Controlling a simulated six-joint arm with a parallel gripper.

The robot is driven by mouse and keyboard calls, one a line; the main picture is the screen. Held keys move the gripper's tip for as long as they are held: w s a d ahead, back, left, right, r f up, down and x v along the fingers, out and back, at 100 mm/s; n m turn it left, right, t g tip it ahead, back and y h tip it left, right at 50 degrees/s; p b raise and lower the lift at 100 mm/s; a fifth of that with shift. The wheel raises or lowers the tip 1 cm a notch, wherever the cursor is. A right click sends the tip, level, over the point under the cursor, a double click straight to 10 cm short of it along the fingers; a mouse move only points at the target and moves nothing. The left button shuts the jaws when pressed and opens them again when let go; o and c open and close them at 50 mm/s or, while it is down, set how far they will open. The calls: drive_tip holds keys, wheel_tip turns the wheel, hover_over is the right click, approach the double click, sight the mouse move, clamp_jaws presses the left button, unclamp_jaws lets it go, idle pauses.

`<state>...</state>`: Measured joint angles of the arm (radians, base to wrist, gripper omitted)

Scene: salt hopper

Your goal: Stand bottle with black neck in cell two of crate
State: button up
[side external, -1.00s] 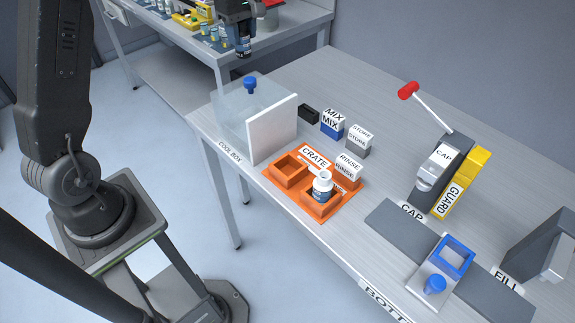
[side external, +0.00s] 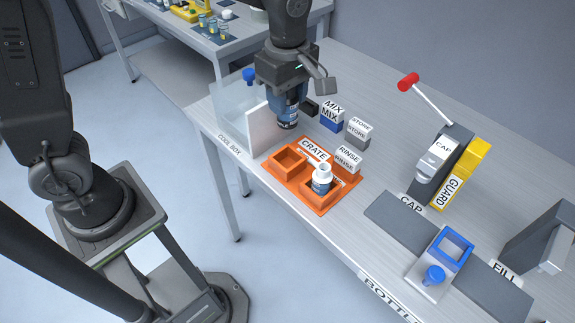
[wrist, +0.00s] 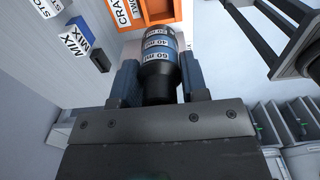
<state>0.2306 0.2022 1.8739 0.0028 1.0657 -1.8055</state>
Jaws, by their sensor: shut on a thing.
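My gripper (side external: 284,92) is shut on the bottle with the black neck (side external: 288,113), which has a blue body with a white band and hangs upright. In the wrist view, the bottle (wrist: 160,48) sits between both fingers, its black neck toward my palm. The orange crate (side external: 327,206) lies below and to the right of the bottle in the side view. Its left cell (side external: 289,161) looks empty. Its right cell holds a white-necked bottle (side external: 322,178). The wrist view shows a crate edge (wrist: 172,8) and a partly hidden "TWO" label.
The cool box (side external: 262,133), with a white panel, stands close to the left of the held bottle. The MIX block (side external: 330,121), STORE block (side external: 358,133) and RINSE block (side external: 347,160) stand behind the crate. The capping press (side external: 443,160) is farther right.

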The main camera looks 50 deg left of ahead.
hover_over(287, 167)
wheel_tip(287, 167, down, 13)
drive_tip(key=shift+f, duration=0.1)
idle(0.4)
drive_tip(key=shift+f, duration=0.15)
drive_tip(key=o, duration=0.9)
drive_tip(key=shift+o, duration=0.2)
